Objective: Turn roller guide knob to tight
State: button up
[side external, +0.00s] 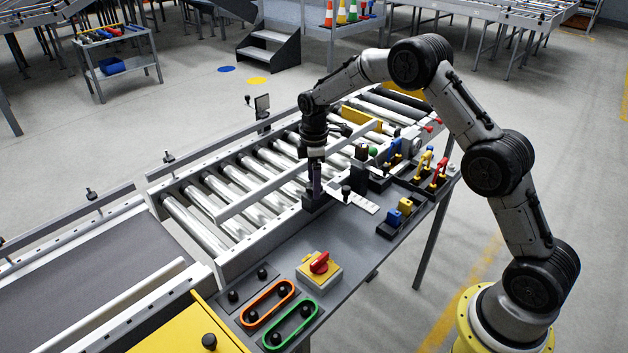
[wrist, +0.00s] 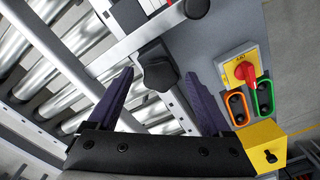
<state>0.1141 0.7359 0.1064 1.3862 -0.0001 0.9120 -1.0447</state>
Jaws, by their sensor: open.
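A black lobed knob (wrist: 158,74), which I take to be the roller guide knob, shows in the wrist view beside the rollers, on a grey mount. My gripper (wrist: 160,76) has its two purple fingers apart, one on each side of the knob in that view. Nothing is visibly pinched, and I cannot tell whether either finger touches it. In the side external view my gripper (side external: 315,189) points down at the near edge of the roller conveyor, and the knob is hidden or lost against the dark parts there. The knob's tight mark is not readable.
A pale slotted plate (side external: 362,202) with a small black knob (side external: 346,191) lies close to the right of my gripper. A grey guide rail (side external: 262,191) crosses the rollers. A red rotary switch (side external: 319,262) stands nearer; the grey panel between is clear.

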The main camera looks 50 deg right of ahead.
grip_shut()
dwell(0.3)
jog(key=shift+m, duration=0.3)
jog(key=m, duration=1.2)
jog(key=shift+m, duration=1.9)
